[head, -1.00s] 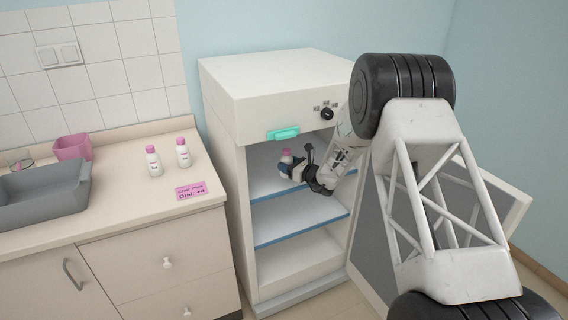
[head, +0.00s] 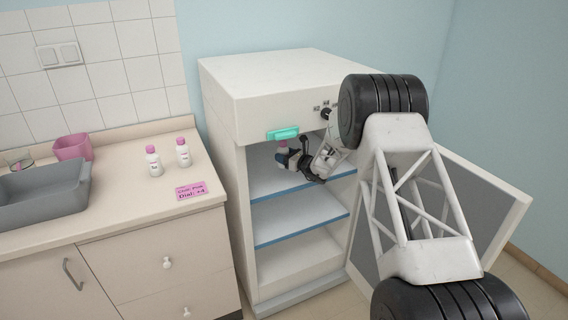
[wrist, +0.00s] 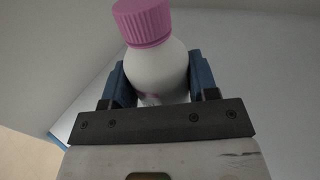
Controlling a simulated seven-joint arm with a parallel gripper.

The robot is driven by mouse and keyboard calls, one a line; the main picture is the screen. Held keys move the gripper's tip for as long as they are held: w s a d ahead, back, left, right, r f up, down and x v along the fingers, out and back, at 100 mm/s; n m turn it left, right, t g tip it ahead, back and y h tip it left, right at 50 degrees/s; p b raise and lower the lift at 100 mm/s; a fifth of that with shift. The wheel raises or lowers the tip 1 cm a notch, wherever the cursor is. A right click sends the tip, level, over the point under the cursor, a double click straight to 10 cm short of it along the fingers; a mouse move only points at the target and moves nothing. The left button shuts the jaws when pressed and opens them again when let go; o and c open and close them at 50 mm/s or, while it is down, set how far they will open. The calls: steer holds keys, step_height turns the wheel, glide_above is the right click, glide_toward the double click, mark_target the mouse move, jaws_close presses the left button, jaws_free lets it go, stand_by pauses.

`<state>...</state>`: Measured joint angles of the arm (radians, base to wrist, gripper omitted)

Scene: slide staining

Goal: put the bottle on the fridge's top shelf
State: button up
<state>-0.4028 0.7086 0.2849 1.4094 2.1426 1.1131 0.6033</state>
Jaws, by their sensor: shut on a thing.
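The fridge (head: 285,84) stands open, with blue-edged shelves inside. My gripper (head: 283,157) is inside the fridge, over the top shelf (head: 262,183). In the wrist view my gripper (wrist: 158,85) has its blue fingers shut on both sides of a white bottle (wrist: 157,62) with a pink cap. The bottle's lower part is hidden by the gripper. In the head view only a little of the bottle (head: 282,146) shows. I cannot tell whether its base touches the shelf.
A grey basin (head: 45,196) and pink container (head: 72,147) are at left. The fridge door (head: 492,215) is open at right.

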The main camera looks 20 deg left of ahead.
steer(key=shift+f, duration=1.75)
steer(key=shift+f, duration=0.1)
steer(key=o, duration=1)
steer(key=shift+s+d, duration=0.2)
steer(key=shift+d, duration=0.45)
steer(key=v, duration=1)
steer(key=shift+s+d, duration=0.15)
steer(key=shift+d, duration=0.2)
